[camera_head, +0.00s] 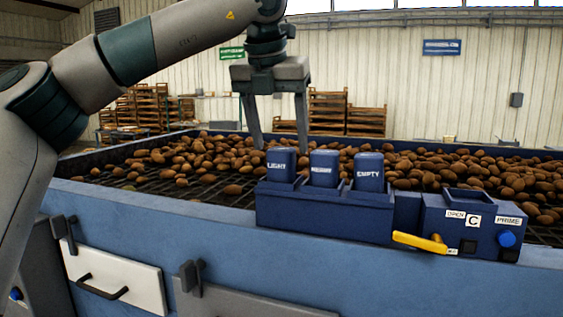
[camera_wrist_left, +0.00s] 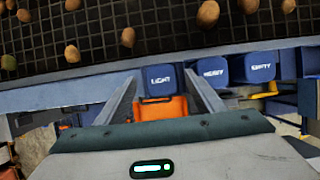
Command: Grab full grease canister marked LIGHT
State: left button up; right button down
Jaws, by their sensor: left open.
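The blue canister marked LIGHT (camera_head: 281,165) stands upright at the left end of a blue rack (camera_head: 325,213) on the grader's edge. Beside it stand a middle canister (camera_head: 323,168), which reads HEAVY in the left wrist view (camera_wrist_left: 213,72), and one marked EMPTY (camera_head: 368,172). My left gripper (camera_head: 281,148) is open and points down above the LIGHT canister. In the left wrist view the LIGHT canister (camera_wrist_left: 164,80) shows between and just beyond the two fingers, with an orange part (camera_wrist_left: 163,108) in front of it. I cannot tell whether the fingers touch it. My right gripper is not in view.
A control box (camera_head: 470,222) with a yellow handle (camera_head: 420,242) and a blue PRIME button (camera_head: 506,239) is right of the rack. Potatoes (camera_head: 450,170) lie on the dark mesh behind. Wooden crates (camera_head: 328,112) stand farther back. Air above the canisters to the right is clear.

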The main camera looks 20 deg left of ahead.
aim_at(281, 149)
pick_arm(q)
jog(key=shift+f+p, duration=0.35)
jog(key=shift+p+x, duration=0.45)
jog(key=shift+x, duration=0.45)
jog(key=shift+w+f, duration=0.15)
jog(key=shift+f, duration=0.25)
jog(key=c, duration=1.3)
